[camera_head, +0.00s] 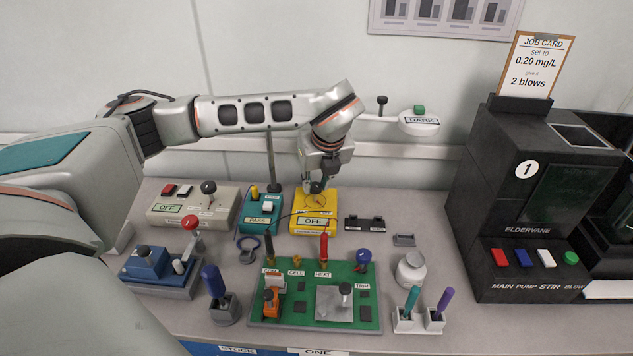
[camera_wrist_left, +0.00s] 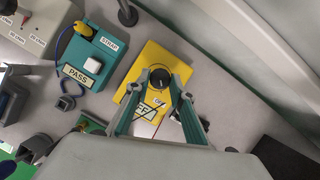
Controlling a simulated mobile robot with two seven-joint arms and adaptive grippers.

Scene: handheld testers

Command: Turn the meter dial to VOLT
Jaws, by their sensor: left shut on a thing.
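The yellow meter (camera_head: 328,226) stands at the back middle of the bench, with a label reading OFF (camera_head: 312,221) on its front. It also shows in the wrist view (camera_wrist_left: 152,58). Its round black dial (camera_wrist_left: 160,78) has a light mark on it. My left gripper (camera_head: 316,187) comes down on the meter from above. In the wrist view, its two green-grey fingers (camera_wrist_left: 160,82) are shut on the dial, one on each side. The fingers hide part of the meter's lettering, so I cannot read the full dial scale.
A teal tester (camera_head: 258,226) marked PASS stands close left of the meter, a grey box (camera_head: 165,212) farther left. A green board (camera_head: 290,318) with several parts lies in front. A black machine (camera_head: 525,250) stands at right.

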